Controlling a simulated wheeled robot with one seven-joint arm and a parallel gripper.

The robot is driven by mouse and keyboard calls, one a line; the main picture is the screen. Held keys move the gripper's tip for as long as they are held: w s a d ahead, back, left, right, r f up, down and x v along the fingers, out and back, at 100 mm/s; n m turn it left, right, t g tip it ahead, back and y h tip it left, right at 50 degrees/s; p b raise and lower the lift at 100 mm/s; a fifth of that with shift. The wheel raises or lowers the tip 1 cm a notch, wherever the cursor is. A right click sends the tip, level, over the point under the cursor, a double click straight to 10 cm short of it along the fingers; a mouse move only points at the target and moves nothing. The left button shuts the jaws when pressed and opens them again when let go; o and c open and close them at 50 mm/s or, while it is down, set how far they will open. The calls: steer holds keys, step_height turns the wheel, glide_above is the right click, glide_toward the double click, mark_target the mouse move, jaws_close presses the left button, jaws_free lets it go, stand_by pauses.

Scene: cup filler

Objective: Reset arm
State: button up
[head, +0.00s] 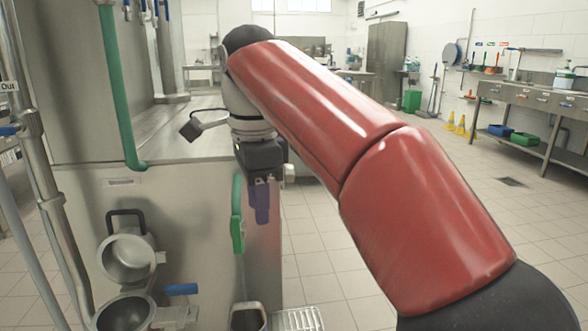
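My red arm reaches from the lower right up across the middle of the head view and bends down at its far end. My gripper (261,212) hangs from the dark wrist housing, pointing down, beside the right edge of the steel machine. Its fingers look dark purple and close together; they are too small and overlapped to tell whether they are open or shut. Nothing held shows clearly. A green handle (238,215) on the machine is just left of my gripper; I cannot tell whether they touch.
The steel machine (195,200) fills the left, with round metal openings (127,258), a blue-handled valve (182,289) and a green pipe (120,90). A metal container (248,318) and a grated tray (298,320) are below. Open tiled floor and a workbench (540,105) lie right.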

steer(key=s+d+f+n+t, duration=0.1)
steer(key=s+d+f+n, duration=0.25)
steer(key=d, duration=0.35)
steer(key=s+d+f+n+t, duration=0.1)
steer(key=s+d+f+n, duration=0.1)
steer(key=d+f+n, duration=0.3)
steer(key=s+d+f+n+t, duration=0.1)
steer(key=s+d+f, duration=0.2)
steer(key=d, duration=0.5)
steer(key=s+d+f+n+t, duration=0.1)
steer(key=s+d+f+n, duration=0.2)
steer(key=f, duration=0.6)
steer(key=s+d, duration=0.1)
steer(key=s, duration=0.1)
steer(key=shift+s+d+f+t, duration=0.2)
steer(key=shift+s+d+t, duration=0.2)
